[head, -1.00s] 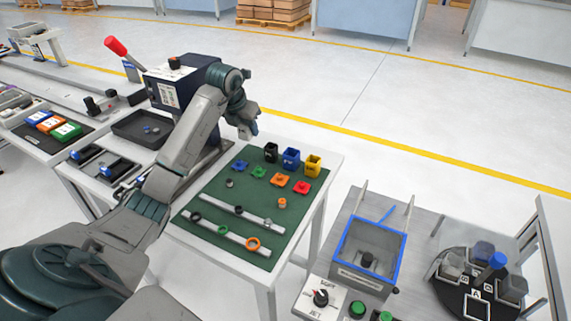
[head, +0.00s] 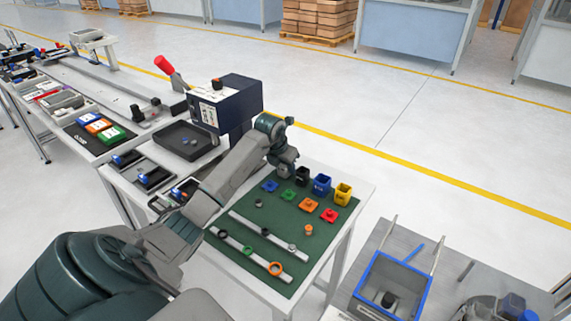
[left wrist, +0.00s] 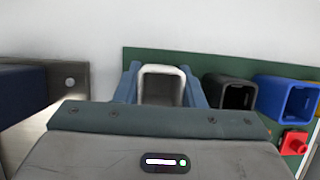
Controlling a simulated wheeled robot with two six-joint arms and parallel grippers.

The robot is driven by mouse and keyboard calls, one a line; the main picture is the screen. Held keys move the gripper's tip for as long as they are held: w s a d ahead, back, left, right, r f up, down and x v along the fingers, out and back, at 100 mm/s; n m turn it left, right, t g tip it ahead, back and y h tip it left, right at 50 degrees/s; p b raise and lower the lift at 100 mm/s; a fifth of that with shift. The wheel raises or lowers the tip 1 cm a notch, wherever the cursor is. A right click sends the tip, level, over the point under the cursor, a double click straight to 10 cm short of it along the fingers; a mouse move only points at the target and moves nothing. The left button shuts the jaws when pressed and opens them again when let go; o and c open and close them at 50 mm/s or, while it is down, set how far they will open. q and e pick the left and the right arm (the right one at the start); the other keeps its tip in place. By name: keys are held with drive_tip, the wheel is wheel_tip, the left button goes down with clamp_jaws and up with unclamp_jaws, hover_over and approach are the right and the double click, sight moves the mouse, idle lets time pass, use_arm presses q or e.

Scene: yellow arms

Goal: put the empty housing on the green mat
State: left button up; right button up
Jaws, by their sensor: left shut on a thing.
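My left gripper (head: 288,178) is at the far left corner of the green mat (head: 262,212), beside the black housing (head: 302,175). In the left wrist view, my left gripper (left wrist: 160,88) is shut on a white, open-topped housing (left wrist: 160,69), which looks empty and upright between its fingers. The green mat (left wrist: 215,60) shows behind and to the right of it. The black housing (left wrist: 229,94) and the blue housing (left wrist: 288,98) stand in a row to its right. The held housing is hidden in the head view, and I cannot tell whether it touches the mat. My right gripper is out of view.
A yellow housing (head: 343,194) ends the row on the mat. Coloured lids, such as the red one (head: 329,215), and two pale rails (head: 247,256) with rings lie nearer. A dark blue press (head: 226,105) with a red-handled lever stands left of my gripper.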

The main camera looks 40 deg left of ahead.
use_arm(q)
drive_tip(key=shift+f, duration=0.15)
drive_tip(key=o, duration=1)
drive_tip(key=shift+o, duration=0.2)
drive_tip(key=shift+r, duration=0.35)
drive_tip(key=b+v, duration=0.2)
drive_tip(key=v, duration=0.9)
drive_tip(key=shift+s+r, duration=0.25)
drive_tip(key=shift+r, duration=0.1)
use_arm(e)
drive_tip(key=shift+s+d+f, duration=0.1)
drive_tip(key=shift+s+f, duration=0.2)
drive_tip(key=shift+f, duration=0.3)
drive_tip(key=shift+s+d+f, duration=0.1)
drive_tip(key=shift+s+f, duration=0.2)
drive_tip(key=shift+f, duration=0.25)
use_arm(q)
drive_tip(key=shift+d, duration=0.15)
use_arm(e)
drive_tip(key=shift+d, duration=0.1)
